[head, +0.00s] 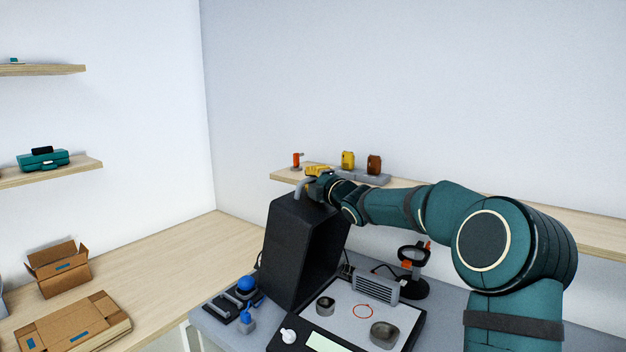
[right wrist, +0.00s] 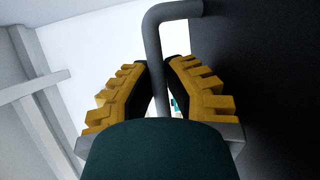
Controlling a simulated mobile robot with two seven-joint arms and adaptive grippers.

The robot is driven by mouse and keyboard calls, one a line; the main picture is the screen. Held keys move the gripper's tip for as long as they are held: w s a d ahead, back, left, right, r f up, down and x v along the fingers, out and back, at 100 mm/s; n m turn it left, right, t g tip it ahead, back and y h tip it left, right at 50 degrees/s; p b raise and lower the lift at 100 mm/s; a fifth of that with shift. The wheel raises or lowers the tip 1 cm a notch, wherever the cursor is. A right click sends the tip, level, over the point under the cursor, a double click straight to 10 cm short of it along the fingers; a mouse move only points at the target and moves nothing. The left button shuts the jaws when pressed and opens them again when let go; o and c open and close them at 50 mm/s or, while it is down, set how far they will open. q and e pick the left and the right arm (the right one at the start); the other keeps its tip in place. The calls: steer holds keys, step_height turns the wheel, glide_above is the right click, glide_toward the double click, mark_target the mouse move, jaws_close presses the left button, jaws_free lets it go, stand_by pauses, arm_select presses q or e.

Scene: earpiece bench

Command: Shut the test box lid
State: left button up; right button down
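The test box (head: 340,308) stands on the grey bench, with a pale top plate that has a red circle drawn on it. Its black lid (head: 296,250) is open and stands up, tilted, at the back left of the plate. A grey bent handle (head: 302,188) sticks out from the lid's upper edge. My right gripper (head: 318,171) is at this handle; in the right wrist view its yellow fingers (right wrist: 160,78) are closed around the grey bar (right wrist: 160,50), one pad on each side. The dark lid (right wrist: 260,90) fills the right of that view. My left gripper is not in view.
On the plate are two grey ring cups (head: 384,334) and a grilled block (head: 376,287). A magnifier stand (head: 412,262) is behind right, blue-topped devices (head: 246,284) at left. A wall shelf (head: 440,192) runs behind my right arm. Cardboard boxes (head: 72,324) lie on the left counter.

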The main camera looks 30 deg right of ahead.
steer(key=shift+t, duration=0.6)
steer(key=s+b, duration=0.1)
steer(key=s+d+b, duration=0.1)
steer(key=b, duration=0.1)
steer(key=s+b, duration=0.1)
steer(key=shift+s+d+f+b, duration=0.3)
steer(key=shift+s+d+f, duration=0.05)
steer(key=shift+m, duration=0.3)
steer(key=s, duration=0.1)
steer(key=s+d+b, duration=0.1)
steer(key=s, duration=0.1)
steer(key=s+d, duration=0.1)
steer(key=s, duration=0.1)
steer(key=shift+s+f+b, duration=0.1)
steer(key=shift+f+b, duration=0.15)
steer(key=shift+b, duration=0.1)
steer(key=c, duration=1.3)
jaws_free()
steer(key=shift+d, duration=0.1)
steer(key=s, duration=0.4)
steer(key=s+f, duration=0.1)
steer(key=s, duration=0.3)
steer(key=s+f, duration=0.1)
steer(key=s, duration=0.3)
